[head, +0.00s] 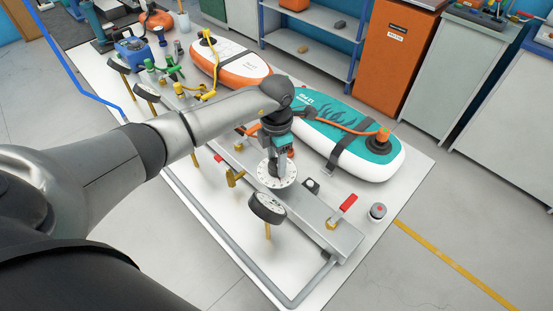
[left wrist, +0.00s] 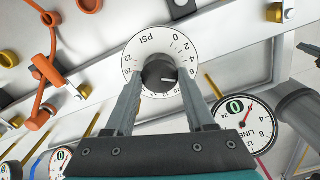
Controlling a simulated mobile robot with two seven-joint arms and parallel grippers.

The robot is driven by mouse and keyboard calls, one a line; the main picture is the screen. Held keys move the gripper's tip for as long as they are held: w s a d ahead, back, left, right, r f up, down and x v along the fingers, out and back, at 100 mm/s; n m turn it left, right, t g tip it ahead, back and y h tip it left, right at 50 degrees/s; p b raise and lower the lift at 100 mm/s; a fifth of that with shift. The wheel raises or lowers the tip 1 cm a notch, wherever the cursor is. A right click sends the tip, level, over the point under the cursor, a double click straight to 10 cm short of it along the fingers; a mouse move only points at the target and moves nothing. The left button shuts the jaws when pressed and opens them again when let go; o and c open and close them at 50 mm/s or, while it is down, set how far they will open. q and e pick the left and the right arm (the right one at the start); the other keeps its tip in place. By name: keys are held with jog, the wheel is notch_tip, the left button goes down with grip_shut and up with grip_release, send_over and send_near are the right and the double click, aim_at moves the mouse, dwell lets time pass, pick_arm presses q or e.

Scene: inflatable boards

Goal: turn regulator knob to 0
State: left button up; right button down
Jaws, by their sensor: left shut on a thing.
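The regulator knob (left wrist: 160,76) is black and round, in the middle of a white dial (left wrist: 140,45) marked PSI with numbers around its rim. In the head view the dial (head: 263,178) lies on the grey metal panel, and my gripper hides most of the knob. My left gripper (head: 278,164) comes down on it from above. In the left wrist view its two fingers (left wrist: 161,78) stand on either side of the knob, shut on it. A small pale mark shows on the knob's right side; its exact reading is hard to tell. My right gripper is in neither view.
A round gauge (head: 267,207) stands close in front of the dial; it shows a green 0 and LINE in the left wrist view (left wrist: 248,122). A red-handled valve (head: 348,203) is to the right. A teal board (head: 345,135) and an orange-white board (head: 230,62) lie behind.

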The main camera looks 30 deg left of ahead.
pick_arm(q)
grip_shut()
jog(key=n, duration=0.3)
jog(key=n+p, duration=0.1)
jog(key=n, duration=0.2)
jog(key=shift+r+n, duration=0.1)
jog(key=shift+n, duration=0.3)
jog(key=n+p, duration=0.1)
jog(key=n, duration=0.3)
jog(key=shift+p, duration=0.3)
jog(key=shift+n+p, duration=0.5)
jog(key=shift+n, duration=1.2)
